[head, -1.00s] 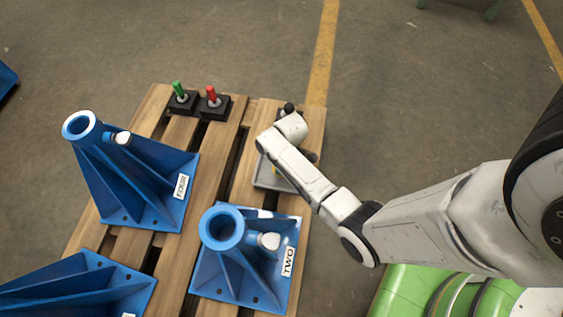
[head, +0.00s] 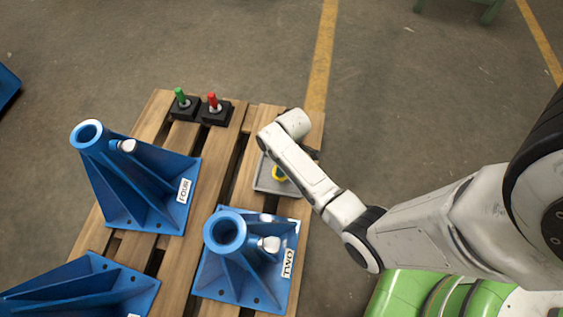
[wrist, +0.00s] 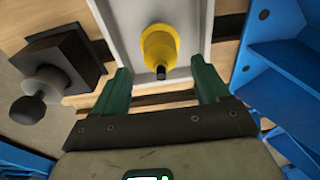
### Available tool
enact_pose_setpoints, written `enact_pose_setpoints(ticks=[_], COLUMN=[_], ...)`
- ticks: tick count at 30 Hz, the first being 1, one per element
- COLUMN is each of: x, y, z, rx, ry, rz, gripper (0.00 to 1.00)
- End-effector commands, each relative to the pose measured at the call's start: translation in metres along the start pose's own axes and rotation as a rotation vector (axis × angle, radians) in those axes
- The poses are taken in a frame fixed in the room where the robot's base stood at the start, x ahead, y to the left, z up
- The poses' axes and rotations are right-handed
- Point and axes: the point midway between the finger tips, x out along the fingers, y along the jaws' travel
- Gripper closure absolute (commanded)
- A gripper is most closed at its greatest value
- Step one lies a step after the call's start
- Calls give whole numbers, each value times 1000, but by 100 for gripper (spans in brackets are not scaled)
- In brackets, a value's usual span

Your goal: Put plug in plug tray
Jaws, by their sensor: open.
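The yellow plug (wrist: 160,48) is in the grey plug tray (wrist: 196,18), with its dark tip pointing toward my gripper in the wrist view. My gripper (wrist: 164,80) is open, its two green fingers apart with nothing clamped between them. The plug is just beyond and between the fingertips in that view; I cannot tell the exact gap. My gripper itself is hidden behind my arm there.
A black knob on a black base (wrist: 48,82) stands left of the tray in the wrist view. Green (head: 181,97) and red (head: 213,101) handles stand at the pallet's back. Blue stands FOUR (head: 150,185) and TWO (head: 245,265) stand left of and in front of the tray.

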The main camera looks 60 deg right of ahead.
Motion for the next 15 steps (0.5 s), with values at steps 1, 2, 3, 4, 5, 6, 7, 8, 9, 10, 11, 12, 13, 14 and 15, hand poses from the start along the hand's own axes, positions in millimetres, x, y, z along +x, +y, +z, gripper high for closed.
enact_pose_setpoints(ticks=[1,2,3,4,5,6,7,8,9,10,11,12,13,14,15], x=[-17,-23,-30,-35,-40,-46,-49,-52,-56,-59,-60,-62,-64,-66,-68], y=[0,0,0,0,0,0,0,0,0,0,0,-1,-2,-5,-9], z=[0,0,0,0,0,-1,0,0,0,0,0,0,1,1,2], rx=[0,0,0,0,0,-1,-1,-1,-1,-1,-1,0,1,5,12], ry=[0,0,0,0,0,1,0,-1,0,0,0,-1,-2,-4,-6], rz=[0,0,0,0,0,1,0,-1,0,0,0,-1,-1,-1,1], gripper=[25,25,25,25,25,25,25,25,25,25,25,25,25,25,25])
